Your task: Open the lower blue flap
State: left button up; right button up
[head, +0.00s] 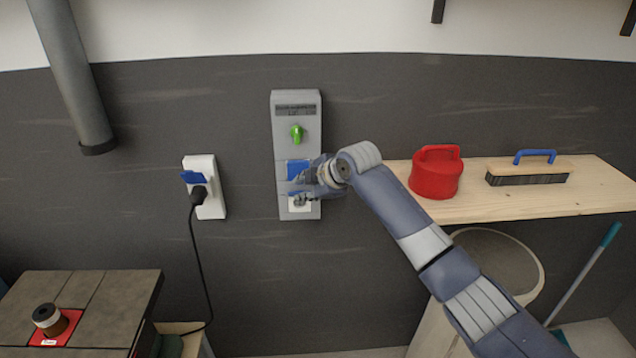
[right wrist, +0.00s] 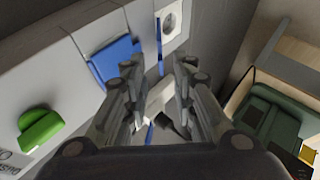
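A tall grey wall box (head: 283,130) carries a green knob (head: 296,133), an upper blue flap (head: 297,168) and a white socket (head: 300,205) at the bottom. The upper flap (right wrist: 113,60) lies against the box. In the right wrist view the lower blue flap (right wrist: 160,42) shows as a thin edge beside the exposed white socket (right wrist: 172,20), so it appears to stand out from the box. My right gripper (head: 307,189) is in front of the lower part, its fingers (right wrist: 160,85) apart around the flap's side. Contact cannot be told. My left gripper is out of view.
A second white outlet (head: 210,208) at left has a raised blue flap (head: 194,177) and a black plug (head: 199,195) with a cord. A wooden shelf (head: 520,205) at right bears a red container (head: 436,178) and a brush (head: 528,172). A table (head: 110,300) stands lower left.

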jog(key=v, duration=0.6)
jog(key=shift+s+r, duration=0.2)
jog(key=shift+s, duration=0.15)
jog(key=shift+d, duration=0.1)
